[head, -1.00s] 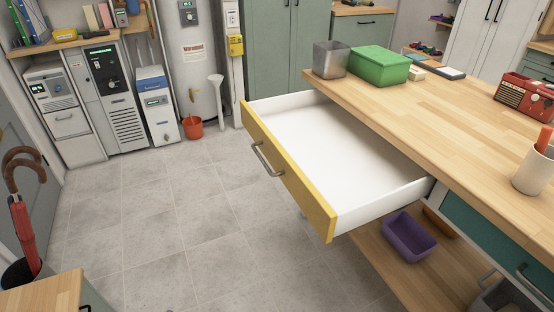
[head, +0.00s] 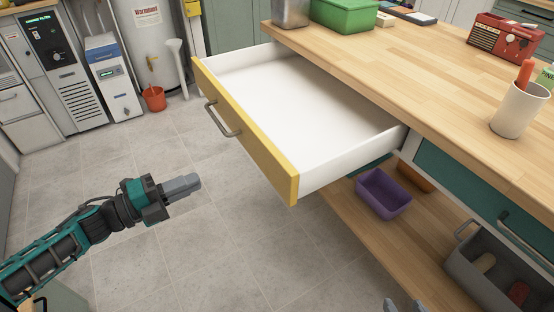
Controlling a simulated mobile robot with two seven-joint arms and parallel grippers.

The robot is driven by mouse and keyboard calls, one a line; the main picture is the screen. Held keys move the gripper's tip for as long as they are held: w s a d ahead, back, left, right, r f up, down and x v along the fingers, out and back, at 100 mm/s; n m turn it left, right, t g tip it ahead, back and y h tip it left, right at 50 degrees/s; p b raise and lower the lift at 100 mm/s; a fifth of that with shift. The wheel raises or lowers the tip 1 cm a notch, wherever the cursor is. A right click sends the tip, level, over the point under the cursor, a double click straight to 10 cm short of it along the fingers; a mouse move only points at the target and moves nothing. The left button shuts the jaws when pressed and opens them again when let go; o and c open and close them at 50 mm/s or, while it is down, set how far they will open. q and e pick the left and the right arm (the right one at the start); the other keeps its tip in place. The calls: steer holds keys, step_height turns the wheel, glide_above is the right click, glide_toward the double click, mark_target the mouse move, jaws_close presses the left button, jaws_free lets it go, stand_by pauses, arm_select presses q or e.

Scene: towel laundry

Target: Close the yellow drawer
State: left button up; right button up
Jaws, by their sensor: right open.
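The yellow drawer (head: 245,125) is pulled far out from under the wooden worktop. Its white inside is empty, and a grey bar handle (head: 222,118) sits on its yellow front. My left gripper (head: 198,183) is in front of the drawer, left of and lower in the picture than the yellow front, apart from it. Its fingers overlap from this side, so its opening cannot be told. My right gripper (head: 391,306) shows only as fingertips at the bottom edge, right of the drawer and apart from it; it is open.
The worktop (head: 400,80) carries a green box (head: 345,15), a red radio (head: 503,38) and a white cup (head: 520,108). Below are a purple bin (head: 383,192) on a shelf, a teal drawer (head: 470,185) and a grey crate (head: 485,275). The tiled floor (head: 150,250) before the drawer is clear.

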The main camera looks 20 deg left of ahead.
mark_target(259, 155)
arm_select(q)
steer(key=shift+w+d+r, duration=0.1)
steer(key=shift+w+d, duration=0.25)
steer(key=shift+w, duration=0.1)
jaws_close()
steer(key=x, duration=1.2)
steer(key=shift+w+d, duration=0.2)
steer(key=shift+d, duration=0.15)
